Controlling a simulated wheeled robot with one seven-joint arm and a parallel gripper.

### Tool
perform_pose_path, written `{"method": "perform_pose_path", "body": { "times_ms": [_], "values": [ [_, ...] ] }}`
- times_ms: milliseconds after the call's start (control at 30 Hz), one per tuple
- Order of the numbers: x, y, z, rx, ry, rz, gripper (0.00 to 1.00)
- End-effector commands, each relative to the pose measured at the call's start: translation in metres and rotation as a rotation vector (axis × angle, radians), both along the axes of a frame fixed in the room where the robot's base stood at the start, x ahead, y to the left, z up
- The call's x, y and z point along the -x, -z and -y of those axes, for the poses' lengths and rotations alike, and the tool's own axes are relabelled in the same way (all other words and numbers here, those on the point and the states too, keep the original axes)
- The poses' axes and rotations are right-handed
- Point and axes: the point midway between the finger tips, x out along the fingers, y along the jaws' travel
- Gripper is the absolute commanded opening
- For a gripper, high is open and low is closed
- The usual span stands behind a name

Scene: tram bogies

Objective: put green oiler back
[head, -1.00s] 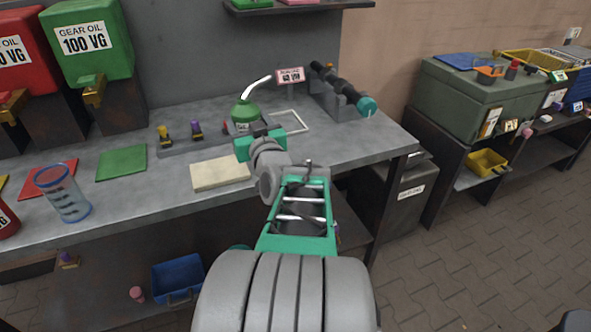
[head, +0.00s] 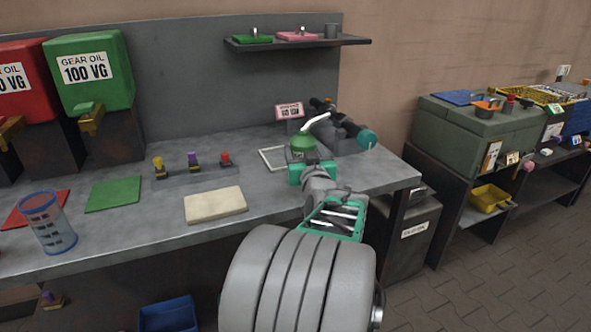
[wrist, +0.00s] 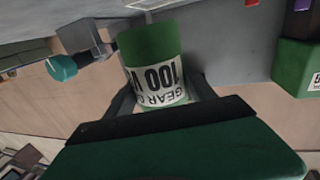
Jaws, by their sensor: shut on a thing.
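The green oiler (head: 303,145) has a curved pale spout. My gripper (head: 312,172) is shut on it, and the oiler looks upright in the head view. In the wrist view the oiler (wrist: 150,50) sits between the two fingers, its "GEAR OIL 100 V" label upside down in the picture. A white rectangular outline (head: 267,157) lies on the grey bench. The oiler and gripper cover its right part. I cannot tell how high the oiler is above the bench.
A black tool with a teal end (head: 366,139) lies in a holder right of the oiler. A pink-edged sign (head: 289,111) stands behind. Small yellow, purple and red-topped items (head: 225,159) are to the left. A cream pad (head: 215,205) lies in front. A shelf (head: 300,43) hangs above.

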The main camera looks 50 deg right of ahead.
Motion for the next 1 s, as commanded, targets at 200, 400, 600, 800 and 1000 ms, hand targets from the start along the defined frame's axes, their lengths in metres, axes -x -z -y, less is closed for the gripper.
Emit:
{"method": "perform_pose_path", "body": {
  "times_ms": [200, 400, 600, 800, 1000],
  "values": [
    [-0.021, 0.022, -0.001, 0.005, -0.001, 0.004, 0.0],
    [-0.026, 0.056, 0.0, 0.002, 0.002, 0.002, 0.0],
    [-0.026, 0.058, -0.001, 0.006, 0.001, 0.005, 0.0],
    [-0.026, 0.062, -0.001, 0.006, 0.001, 0.004, 0.0],
    [-0.025, 0.062, -0.001, 0.003, 0.001, 0.001, 0.79]
  ]
}}
